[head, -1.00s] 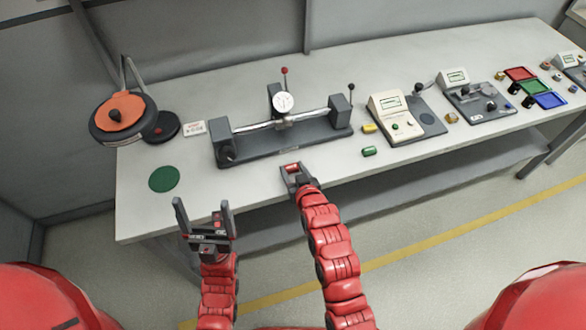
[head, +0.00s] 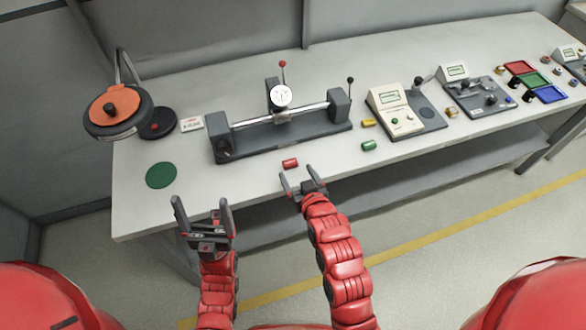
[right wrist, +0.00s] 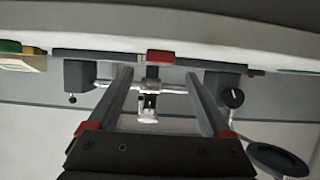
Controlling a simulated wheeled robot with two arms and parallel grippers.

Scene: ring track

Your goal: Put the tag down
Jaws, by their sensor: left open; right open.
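The red tag (head: 290,163) lies on the table in front of the grey fixture. It also shows in the right wrist view as a red block (right wrist: 161,57), ahead of and between my fingers. My right gripper (head: 301,180) is open and empty, a little to the near side of the tag and apart from it. In the right wrist view its two fingers (right wrist: 163,95) are spread wide. My left gripper (head: 202,212) is open and empty in front of the table's near edge, left of the right one.
A grey fixture (head: 245,139) with a dial gauge stands behind the tag. A green disc (head: 161,175) lies at the left. Green (head: 369,145) and yellow (head: 368,123) tags lie beside a cream meter (head: 399,115). The table's near edge is clear between the disc and the tag.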

